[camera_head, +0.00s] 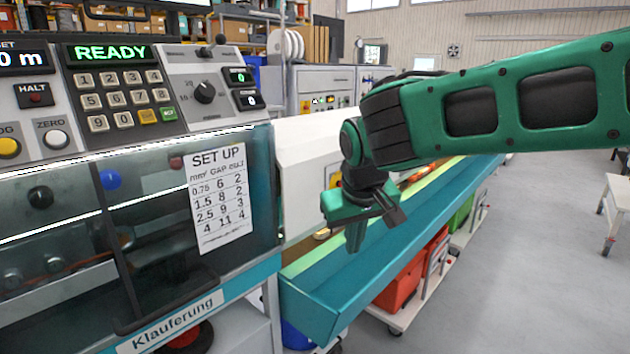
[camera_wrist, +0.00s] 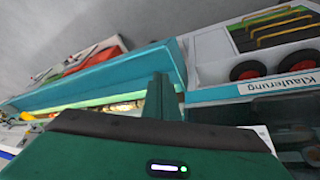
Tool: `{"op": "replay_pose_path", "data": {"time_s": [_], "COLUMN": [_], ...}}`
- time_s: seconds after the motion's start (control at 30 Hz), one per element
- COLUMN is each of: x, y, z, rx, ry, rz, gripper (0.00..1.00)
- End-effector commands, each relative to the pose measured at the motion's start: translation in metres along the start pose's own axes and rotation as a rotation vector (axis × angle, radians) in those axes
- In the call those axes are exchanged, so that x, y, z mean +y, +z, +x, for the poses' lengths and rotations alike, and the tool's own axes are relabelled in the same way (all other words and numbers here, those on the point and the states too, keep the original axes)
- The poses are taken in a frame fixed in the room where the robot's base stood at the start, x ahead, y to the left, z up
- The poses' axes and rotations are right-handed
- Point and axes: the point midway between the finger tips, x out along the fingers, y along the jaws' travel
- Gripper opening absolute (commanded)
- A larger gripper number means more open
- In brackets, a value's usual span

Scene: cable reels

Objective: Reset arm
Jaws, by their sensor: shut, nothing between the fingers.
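My green arm reaches in from the right in the head view. My gripper (camera_head: 355,238) hangs at its end, pointing down, over the teal trough beside the machine. The fingers are together with nothing visible between them. In the wrist view my gripper's green finger (camera_wrist: 160,97) stands up in the middle, in front of the teal trough (camera_wrist: 100,78). The gripper looks apart from the trough, though the exact gap cannot be told.
The Klauferung machine (camera_head: 140,240) with its READY panel (camera_head: 112,85) and set-up sheet (camera_head: 218,200) fills the left. The teal trough (camera_head: 330,295) runs back from it. Red bins (camera_head: 400,288) sit on a low cart below. Open grey floor (camera_head: 520,270) lies right; a white table (camera_head: 618,192) stands there.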

Motion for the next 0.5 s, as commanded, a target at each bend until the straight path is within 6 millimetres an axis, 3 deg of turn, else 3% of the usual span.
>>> {"op": "replay_pose_path", "data": {"time_s": [0.03, 0.2, 0.27, 0.4, 0.5], "x": [0.034, 0.127, 0.156, 0.209, 0.233], "y": [0.014, 0.075, 0.103, 0.177, 0.236], "z": [0.001, 0.003, 0.001, -0.004, -0.010], "rx": [-0.026, -0.119, -0.153, -0.237, -0.297], "ry": [0.023, 0.078, 0.092, 0.109, 0.105], "rz": [0.051, 0.211, 0.274, 0.431, 0.549], "gripper": [0.00, 0.00, 0.00, 0.00, 0.00]}}
